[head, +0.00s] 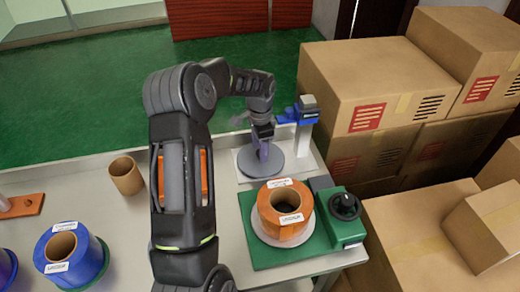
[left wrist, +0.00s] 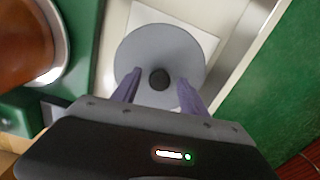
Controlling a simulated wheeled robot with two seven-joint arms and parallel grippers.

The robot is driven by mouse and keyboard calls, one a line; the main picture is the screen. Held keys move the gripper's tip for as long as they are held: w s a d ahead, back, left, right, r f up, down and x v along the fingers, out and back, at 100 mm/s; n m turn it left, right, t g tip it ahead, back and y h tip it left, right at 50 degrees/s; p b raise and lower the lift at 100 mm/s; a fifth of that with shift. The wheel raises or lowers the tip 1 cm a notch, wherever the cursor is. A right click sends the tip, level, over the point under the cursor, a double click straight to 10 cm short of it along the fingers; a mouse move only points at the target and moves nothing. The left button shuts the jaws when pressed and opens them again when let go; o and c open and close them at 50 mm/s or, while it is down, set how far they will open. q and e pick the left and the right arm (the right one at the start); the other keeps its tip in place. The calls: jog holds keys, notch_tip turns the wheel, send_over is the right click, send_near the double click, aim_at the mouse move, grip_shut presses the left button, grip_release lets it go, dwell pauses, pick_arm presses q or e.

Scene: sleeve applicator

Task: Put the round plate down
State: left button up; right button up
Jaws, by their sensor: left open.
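The round plate (head: 275,168) is a flat grey disc. Whether the plate rests fully on the square is hard to tell. My right gripper is in neither view.
An orange roll (head: 273,214) sits on a pale disc on a green base (head: 245,252) with a black knob. A blue and white post (head: 305,118) stands behind the plate. Blue rolls (head: 75,270) and a brown cup (head: 126,178) are left. Cardboard boxes (head: 330,85) crowd the right.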

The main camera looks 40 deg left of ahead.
pick_arm(q)
notch_tip(320, 180, up, 11)
jog(key=b, duration=0.1)
jog(key=shift+r, duration=0.2)
